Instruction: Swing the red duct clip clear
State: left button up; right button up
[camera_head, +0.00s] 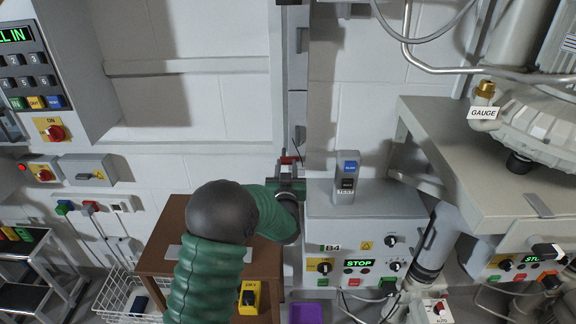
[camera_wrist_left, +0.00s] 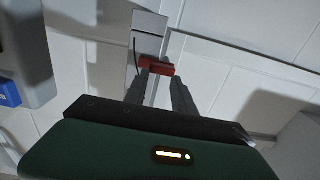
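The red duct clip (camera_wrist_left: 157,66) shows in the left wrist view at the tips of my left gripper (camera_wrist_left: 158,82), in front of a grey vertical duct (camera_wrist_left: 148,28). In the head view the clip (camera_head: 288,160) is a small red patch on the duct, just beyond my left gripper (camera_head: 286,174). The two fingers stand apart with a gap between them. The clip spans across their tips; I cannot tell whether they touch it. My green arm hides part of the space below. My right gripper is not in view.
A grey control box (camera_head: 375,212) marked B4, with a small blue-buttoned unit (camera_head: 347,178) on top, stands right of the gripper. A brown table (camera_head: 172,238) is below left. A grey bench (camera_head: 480,165) is at right.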

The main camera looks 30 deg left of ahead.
pick_arm(q)
jog(key=shift+a+r, duration=0.4)
jog(key=shift+r, duration=0.1)
grip_shut()
